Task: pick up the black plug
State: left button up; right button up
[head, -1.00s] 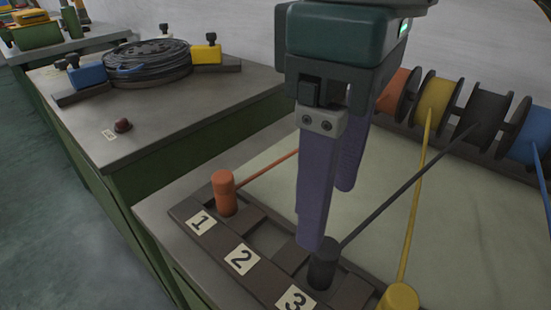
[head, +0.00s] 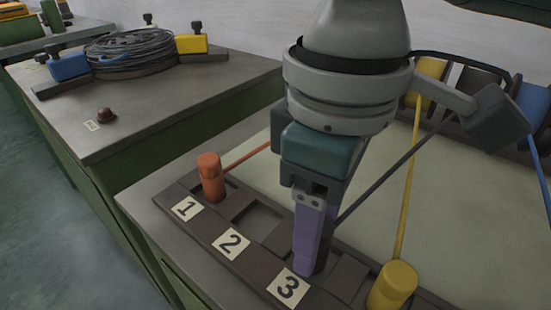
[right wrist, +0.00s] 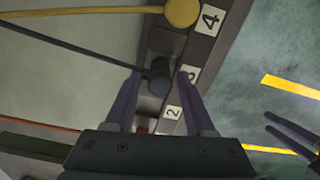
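The black plug (right wrist: 157,80) stands in the rack beside label 3, with its dark cable running off to the left in the right wrist view. My right gripper (right wrist: 160,75) is open, with one finger on each side of the plug and gaps showing. In the head view my right gripper (head: 311,270) points down at the rack, and its finger hides most of the black plug (head: 325,257). My left gripper (right wrist: 272,122) shows only at the right edge of the right wrist view, with its fingers apart and empty.
An orange plug (head: 211,178) stands by label 1 and a yellow plug (head: 393,287) stands right of the black one. Taut cables run back to spools (head: 430,85). A neighbouring table (head: 190,108) holds a cable coil (head: 138,55).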

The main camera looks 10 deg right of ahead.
grip_shut()
jog(key=shift+r, duration=0.1)
dwell(0.4)
